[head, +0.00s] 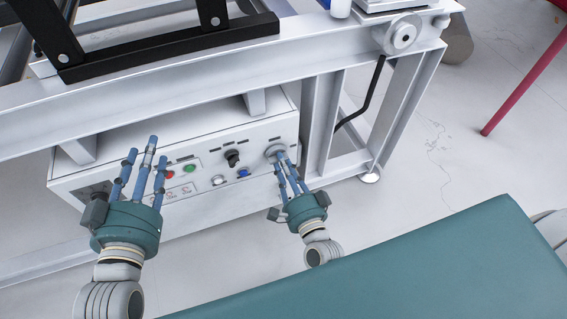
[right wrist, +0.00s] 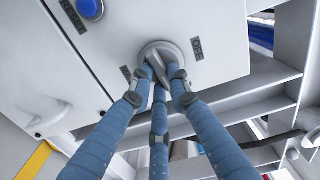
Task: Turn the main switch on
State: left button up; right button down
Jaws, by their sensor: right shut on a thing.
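The main switch (head: 272,151) is a grey rotary switch with a round base at the right end of the white control box (head: 205,205). In the right wrist view, its grey handle (right wrist: 157,66) sits between my fingertips, tilted relative to the frame. Small dark labels (right wrist: 197,49) flank it; I cannot read them clearly. My right gripper (head: 283,161) is shut on the switch handle; it also shows in the right wrist view (right wrist: 158,92). My left gripper (head: 146,158) is open and empty, its blue fingers raised in front of the left part of the box.
The panel carries a black knob (head: 232,158), a blue button (head: 243,172), a green button (head: 190,168) and a red button (head: 169,174). A white metal frame beam (head: 330,55) runs above, with legs at right. A teal surface (head: 420,262) fills the lower right.

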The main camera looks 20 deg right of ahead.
jog(key=shift+m, duration=0.6)
jog(key=c, duration=1.6)
grip_release()
jog(key=shift+c, duration=0.2)
jog(key=s, duration=1.2)
jog(key=shift+d, duration=0.2)
